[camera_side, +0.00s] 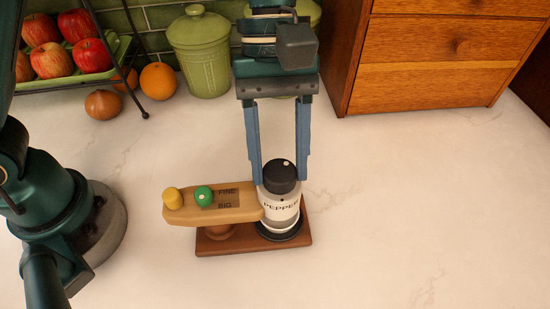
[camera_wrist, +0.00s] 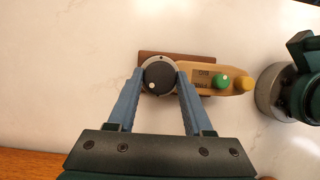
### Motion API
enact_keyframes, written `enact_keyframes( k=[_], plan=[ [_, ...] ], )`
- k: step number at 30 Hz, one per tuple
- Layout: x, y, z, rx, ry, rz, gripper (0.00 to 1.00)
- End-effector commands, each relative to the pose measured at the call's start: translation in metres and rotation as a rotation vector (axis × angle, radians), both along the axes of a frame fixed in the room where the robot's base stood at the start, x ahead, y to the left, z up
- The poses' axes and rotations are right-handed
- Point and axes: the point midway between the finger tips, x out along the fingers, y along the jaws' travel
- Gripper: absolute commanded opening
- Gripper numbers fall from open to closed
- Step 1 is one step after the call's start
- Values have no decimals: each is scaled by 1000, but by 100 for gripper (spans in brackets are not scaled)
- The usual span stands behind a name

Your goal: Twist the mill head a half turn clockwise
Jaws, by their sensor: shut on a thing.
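The pepper mill (camera_side: 280,212) stands upright on a brown wooden base (camera_side: 255,245). Its body is white with the word PEPPER, and its black head (camera_side: 281,172) has a small white dot on top. In the wrist view, the black head (camera_wrist: 159,75) shows its white dot toward the lower left. My gripper (camera_side: 280,180) comes down from above with a blue finger on each side of the head. It is shut on the head. In the wrist view, the fingertips (camera_wrist: 159,77) flank the head left and right.
A wooden arm (camera_side: 236,206) marked FINE and BIG, with a green knob (camera_side: 204,196) and a yellow knob (camera_side: 172,197), reaches left from the mill. A green canister (camera_side: 201,55), oranges (camera_side: 158,81), an onion (camera_side: 103,104) and wooden drawers (camera_side: 430,60) stand behind. The counter's right side is clear.

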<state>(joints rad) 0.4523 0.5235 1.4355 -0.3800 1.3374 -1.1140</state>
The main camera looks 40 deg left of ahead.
Motion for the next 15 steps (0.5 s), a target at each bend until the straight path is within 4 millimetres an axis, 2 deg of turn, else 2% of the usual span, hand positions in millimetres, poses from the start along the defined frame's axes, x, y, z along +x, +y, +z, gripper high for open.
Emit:
enact_keyframes(
  k=[15],
  plan=[
    [2,-4,0,-3,-1,-493,0]
  ],
)
